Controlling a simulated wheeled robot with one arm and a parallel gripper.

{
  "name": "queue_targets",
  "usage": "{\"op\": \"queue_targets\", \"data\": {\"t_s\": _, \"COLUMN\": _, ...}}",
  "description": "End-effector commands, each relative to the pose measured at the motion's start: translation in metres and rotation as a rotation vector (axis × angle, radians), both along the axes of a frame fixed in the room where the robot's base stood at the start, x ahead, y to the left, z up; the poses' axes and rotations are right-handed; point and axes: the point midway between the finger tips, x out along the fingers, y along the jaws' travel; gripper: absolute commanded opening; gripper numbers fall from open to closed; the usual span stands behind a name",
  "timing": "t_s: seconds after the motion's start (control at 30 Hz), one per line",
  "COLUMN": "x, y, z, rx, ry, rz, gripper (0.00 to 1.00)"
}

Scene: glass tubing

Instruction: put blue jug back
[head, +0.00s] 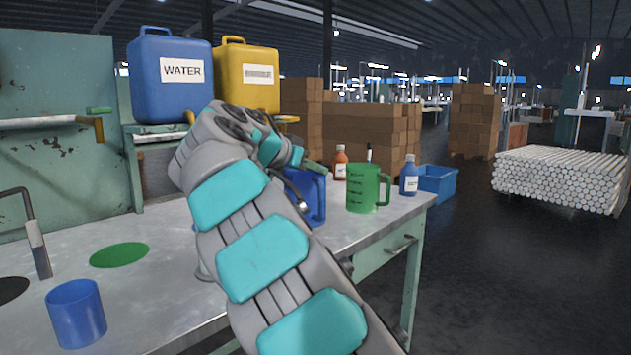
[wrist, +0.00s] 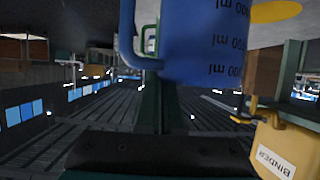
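The blue jug (head: 314,200) is on the right part of the workbench, partly hidden behind my arm. In the wrist view the blue jug (wrist: 205,40) is large and close, upside down in the picture, with ml marks and its handle on the left. My gripper (head: 312,168) is at the upper part of the jug in the head view. Its fingers are not clear in either view, so I cannot tell whether they touch the jug. A yellow disc (wrist: 272,12) lies on the bench in the wrist view; my arm hides it in the head view.
The green jug (head: 362,188) stands just right of the blue one, near an orange bottle (head: 340,165) and a blue bottle (head: 409,178). A blue cup (head: 76,315), green disc (head: 120,255) and black disc (head: 12,289) are at the left. Water (head: 170,95) and yellow (head: 246,80) canisters stand behind.

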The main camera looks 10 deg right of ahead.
Motion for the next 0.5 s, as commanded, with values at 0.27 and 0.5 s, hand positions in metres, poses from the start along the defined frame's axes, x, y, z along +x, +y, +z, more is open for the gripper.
{"op": "queue_targets", "data": {"t_s": 0.27, "x": 0.008, "y": -0.001, "z": -0.001, "rx": -0.001, "ry": -0.001, "rz": -0.002, "gripper": 0.00}}
{"op": "queue_targets", "data": {"t_s": 0.5, "x": 0.007, "y": -0.001, "z": -0.019, "rx": -0.001, "ry": 0.005, "rz": -0.006, "gripper": 0.00}}
